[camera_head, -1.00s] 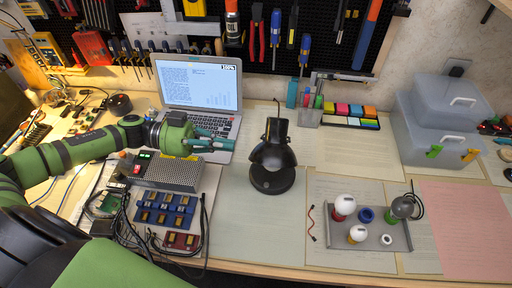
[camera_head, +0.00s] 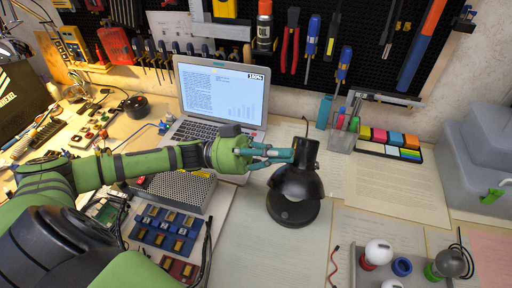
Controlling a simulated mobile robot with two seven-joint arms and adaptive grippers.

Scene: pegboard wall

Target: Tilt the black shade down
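The black desk lamp stands upright on a pale sheet on the workbench, on a round base (camera_head: 293,211). Its black shade (camera_head: 298,183) faces down toward the base, and a bulb partly shows beneath it. A narrow black upper part (camera_head: 306,150) rises above the shade. My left gripper (camera_head: 291,155) comes in from the left, with its teal fingers pointing right at the lamp's upper part. The fingertips are at or very near the lamp; contact is unclear. The fingers lie close together, and their gap cannot be judged. My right gripper is not in view.
An open laptop (camera_head: 221,90) stands behind my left gripper. A grey perforated box (camera_head: 172,190) and blue modules (camera_head: 165,228) lie under my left arm. A pen holder (camera_head: 343,137) and colored sticky notes (camera_head: 390,142) are behind the lamp. The paper right of the lamp is clear.

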